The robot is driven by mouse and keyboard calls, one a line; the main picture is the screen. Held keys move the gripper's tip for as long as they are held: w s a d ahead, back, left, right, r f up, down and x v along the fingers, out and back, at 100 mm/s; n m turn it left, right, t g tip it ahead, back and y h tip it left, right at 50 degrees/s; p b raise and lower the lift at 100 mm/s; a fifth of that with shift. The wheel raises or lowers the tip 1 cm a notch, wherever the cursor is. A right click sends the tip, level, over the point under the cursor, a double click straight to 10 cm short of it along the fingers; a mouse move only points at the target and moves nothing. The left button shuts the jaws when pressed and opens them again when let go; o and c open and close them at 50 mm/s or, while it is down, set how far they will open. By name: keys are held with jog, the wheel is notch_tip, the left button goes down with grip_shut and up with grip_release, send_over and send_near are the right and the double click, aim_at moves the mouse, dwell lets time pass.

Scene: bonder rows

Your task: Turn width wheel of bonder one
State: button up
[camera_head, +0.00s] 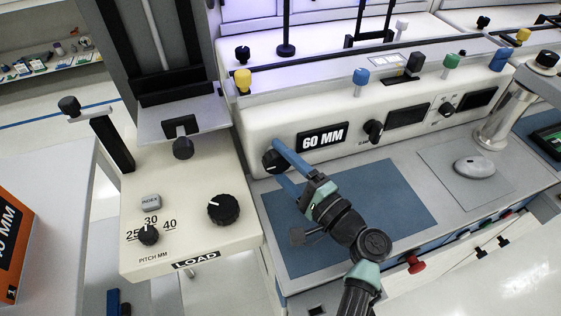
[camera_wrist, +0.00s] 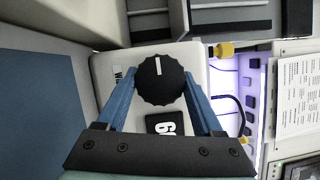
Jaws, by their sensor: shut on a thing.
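The width wheel is a black ridged knob (camera_head: 274,161) on the white front face of the bonder, left of a black "60 MM" display (camera_head: 322,138). In the wrist view the wheel (camera_wrist: 160,84) shows a white pointer line toward the top of the picture, beside a small label partly hidden by a finger. My gripper (camera_head: 278,160) has two blue fingers, one on each side of the wheel, closed on its rim. The wheel is still seated on the panel.
A pitch panel (camera_head: 188,228) with black knobs and a LOAD label juts out at left. A blue mat (camera_head: 390,215) lies on the bench below my arm. Further right on the panel are another knob (camera_head: 373,130) and dark displays. A yellow knob (camera_head: 243,80) stands above the wheel.

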dwell(0.5)
jog(key=o, duration=1.4)
jog(key=shift+c, duration=0.2)
jog(key=shift+s, duration=0.1)
jog(key=b+v, duration=0.1)
jog(key=v, duration=1.2)
jog(key=shift+f, duration=0.15)
